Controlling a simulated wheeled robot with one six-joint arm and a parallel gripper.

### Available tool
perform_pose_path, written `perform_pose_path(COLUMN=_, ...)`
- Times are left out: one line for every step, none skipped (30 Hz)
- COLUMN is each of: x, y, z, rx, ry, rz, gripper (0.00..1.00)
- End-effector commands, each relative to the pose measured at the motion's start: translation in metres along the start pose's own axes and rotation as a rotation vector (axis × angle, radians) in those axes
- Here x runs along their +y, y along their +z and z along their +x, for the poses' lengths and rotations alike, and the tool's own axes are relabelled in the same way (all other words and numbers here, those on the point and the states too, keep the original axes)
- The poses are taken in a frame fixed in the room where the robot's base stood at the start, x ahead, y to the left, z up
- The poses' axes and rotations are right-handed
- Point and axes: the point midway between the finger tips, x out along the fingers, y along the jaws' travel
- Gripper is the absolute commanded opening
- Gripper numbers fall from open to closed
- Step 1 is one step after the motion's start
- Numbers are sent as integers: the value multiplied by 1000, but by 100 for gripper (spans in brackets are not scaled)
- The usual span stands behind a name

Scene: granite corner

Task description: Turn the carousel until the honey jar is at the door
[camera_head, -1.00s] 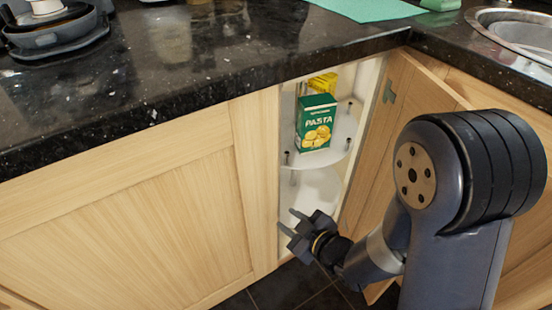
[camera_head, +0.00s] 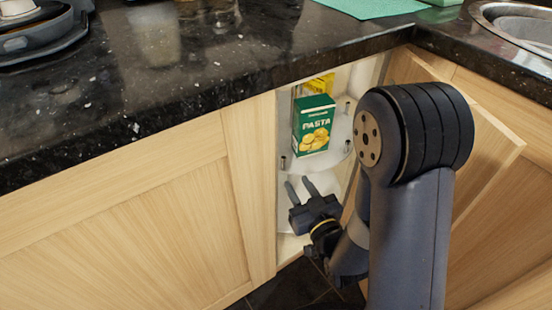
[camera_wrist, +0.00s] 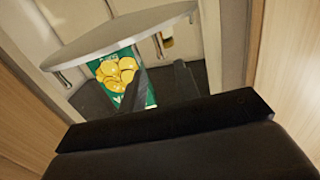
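The carousel shows through the open corner cupboard as white round shelves, the lower one (camera_head: 325,180) partly behind my gripper. A green pasta box (camera_head: 315,127) stands upright on the upper shelf, facing the opening, with a yellow box (camera_head: 320,84) behind it. No honey jar can be made out. My gripper (camera_head: 299,182) is at the opening, below the pasta box, fingers apart with nothing seen between them.
The cupboard door (camera_head: 490,135) stands open at the right, behind my arm. The dark granite worktop (camera_head: 190,75) overhangs the opening. A wooden front panel (camera_head: 130,220) borders it on the left. A sink (camera_head: 515,25) and green mat (camera_head: 370,6) are above.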

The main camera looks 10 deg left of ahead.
Motion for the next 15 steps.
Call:
perform_pose_path(x=-1, y=0, z=8, rx=3, ry=-2, rz=-1, gripper=31)
perform_pose_path(x=-1, y=-1, z=13, rx=4, ry=-3, rz=-1, gripper=31)
perform_pose_path(x=-1, y=-1, z=20, rx=3, ry=-2, rz=-1, gripper=31)
perform_pose_path(x=-1, y=0, z=26, rx=4, ry=-2, rz=-1, gripper=31)
perform_pose_path(x=-1, y=0, z=32, rx=3, ry=-2, rz=-1, gripper=31)
perform_pose_path(x=-1, y=0, z=40, rx=3, ry=-3, rz=-1, gripper=31)
perform_pose_path(x=-1, y=0, z=46, rx=4, ry=-3, rz=0, gripper=31)
perform_pose_path(x=-1, y=0, z=51, rx=3, ry=-4, rz=0, gripper=31)
perform_pose_path(x=-1, y=1, z=58, rx=3, ry=-3, rz=-1, gripper=31)
perform_pose_path(x=-1, y=1, z=63, rx=2, ry=-3, rz=-1, gripper=31)
perform_pose_path(x=-1, y=0, z=68, rx=2, ry=-3, rz=-1, gripper=31)
perform_pose_path(x=-1, y=0, z=74, rx=2, ry=-2, rz=-1, gripper=31)
perform_pose_path(x=-1, y=1, z=78, rx=1, ry=-2, rz=-1, gripper=31)
perform_pose_path(x=-1, y=1, z=81, rx=1, ry=-2, rz=-1, gripper=31)
perform_pose_path(x=-1, y=1, z=86, rx=0, ry=-2, rz=-1, gripper=31)
